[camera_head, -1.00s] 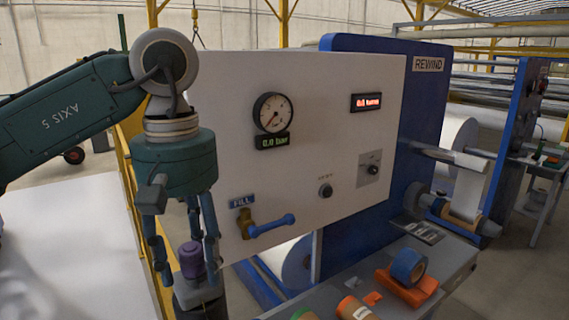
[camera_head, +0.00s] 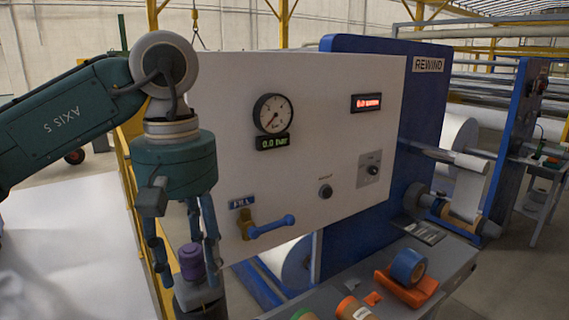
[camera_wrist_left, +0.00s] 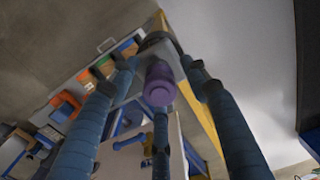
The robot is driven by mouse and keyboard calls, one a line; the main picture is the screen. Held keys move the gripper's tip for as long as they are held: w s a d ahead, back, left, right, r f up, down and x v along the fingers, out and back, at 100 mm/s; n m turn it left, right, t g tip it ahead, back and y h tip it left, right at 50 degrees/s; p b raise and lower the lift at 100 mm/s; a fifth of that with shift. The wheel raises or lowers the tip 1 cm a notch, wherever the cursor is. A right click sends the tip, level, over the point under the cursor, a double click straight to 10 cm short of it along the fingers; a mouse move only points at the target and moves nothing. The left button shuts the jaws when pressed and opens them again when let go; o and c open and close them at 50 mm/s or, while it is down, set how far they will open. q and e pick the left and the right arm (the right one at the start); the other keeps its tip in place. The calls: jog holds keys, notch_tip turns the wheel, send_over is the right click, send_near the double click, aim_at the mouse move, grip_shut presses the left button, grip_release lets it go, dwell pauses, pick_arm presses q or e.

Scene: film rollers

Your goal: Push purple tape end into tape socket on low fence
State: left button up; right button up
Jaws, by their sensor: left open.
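The purple tape end (camera_head: 191,262) is a short, stepped purple cylinder standing upright on a dark grey block, the apparent socket (camera_head: 196,294), at the low fence. My left gripper (camera_head: 185,278) hangs above it, pointing down, with its blue-grey fingers spread around the purple piece and apart from it. In the left wrist view the purple piece (camera_wrist_left: 159,84) lies among the open fingers (camera_wrist_left: 158,120). How deep the piece sits in the socket cannot be told. My right gripper is out of view.
A white panel with a gauge (camera_head: 272,113) and a blue-handled valve (camera_head: 266,228) stands just right of the gripper. The yellow fence (camera_head: 138,215) runs behind it. A grey bench (camera_head: 448,262) at lower right holds a blue tape roll (camera_head: 408,267) on an orange holder.

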aim_at(190, 248)
pick_arm(q)
grip_shut()
jog(key=shift+o, duration=1.9)
grip_release()
notch_tip(190, 248, up, 12)
